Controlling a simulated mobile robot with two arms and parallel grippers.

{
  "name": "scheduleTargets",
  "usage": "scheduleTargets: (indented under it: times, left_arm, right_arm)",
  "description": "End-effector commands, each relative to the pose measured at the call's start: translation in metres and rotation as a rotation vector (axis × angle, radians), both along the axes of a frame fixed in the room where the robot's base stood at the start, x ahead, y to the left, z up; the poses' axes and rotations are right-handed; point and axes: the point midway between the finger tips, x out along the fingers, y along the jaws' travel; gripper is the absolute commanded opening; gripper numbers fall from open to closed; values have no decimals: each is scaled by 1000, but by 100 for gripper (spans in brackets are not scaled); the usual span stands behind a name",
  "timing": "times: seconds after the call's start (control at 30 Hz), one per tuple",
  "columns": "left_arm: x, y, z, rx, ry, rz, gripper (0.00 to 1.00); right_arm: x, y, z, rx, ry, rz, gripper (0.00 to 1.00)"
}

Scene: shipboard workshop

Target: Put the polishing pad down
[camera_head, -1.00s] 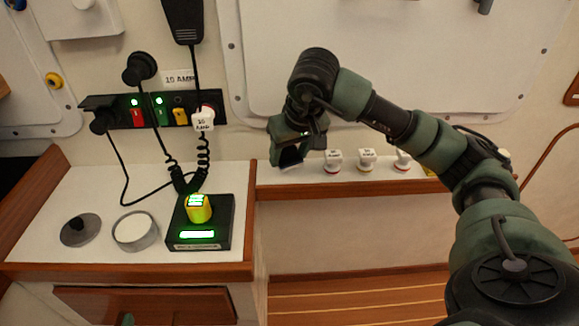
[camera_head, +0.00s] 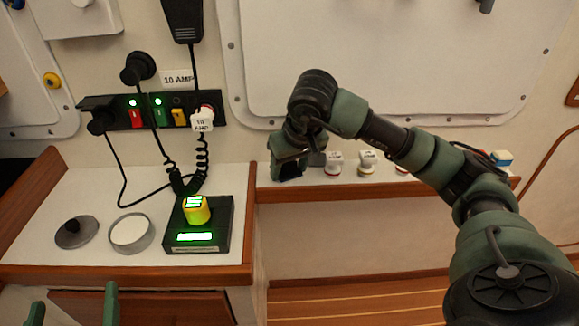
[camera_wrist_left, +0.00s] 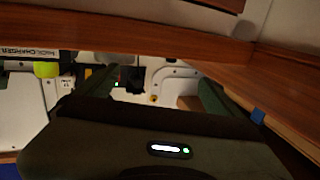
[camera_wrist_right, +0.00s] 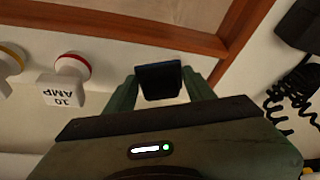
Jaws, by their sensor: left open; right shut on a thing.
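My right gripper (camera_head: 290,170) is at the left end of the narrow white shelf (camera_head: 320,178). In the right wrist view its fingers (camera_wrist_right: 160,88) are shut on a dark blue-black block (camera_wrist_right: 160,76), apparently the polishing pad. The block is over the white surface near its wooden edge; I cannot tell whether it touches. In the head view the gripper mostly hides it. My left gripper (camera_head: 72,312) is open and empty, low at the bottom left in front of the cabinet. Its spread fingers also show in the left wrist view (camera_wrist_left: 153,90).
White labelled fuse knobs (camera_head: 334,163) stand on the shelf just right of my right gripper. A blue-and-white block (camera_head: 502,158) is at the shelf's right end. The left counter holds a black charger (camera_head: 222,236) with a yellow piece, a round tin (camera_head: 131,248) and a dark lid (camera_head: 76,233).

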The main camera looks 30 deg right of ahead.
Motion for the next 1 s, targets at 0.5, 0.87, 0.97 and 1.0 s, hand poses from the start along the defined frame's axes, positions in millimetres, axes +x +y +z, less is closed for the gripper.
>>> scheduleTargets:
  times: [0.5,0.87,0.97,1.0]
  left_arm:
    - [0,-1,4,-5,-15,-2,97]
    - [-13,11,-46,63,251,17,97]
    - [-24,17,-68,92,372,24,97]
    - [-30,19,-76,103,418,28,97]
  right_arm:
    - [0,0,0,0,0,0,76]
    - [-13,1,40,-3,-5,-1,76]
    - [-20,3,58,-2,-5,0,76]
    - [-24,3,65,-1,-4,0,76]
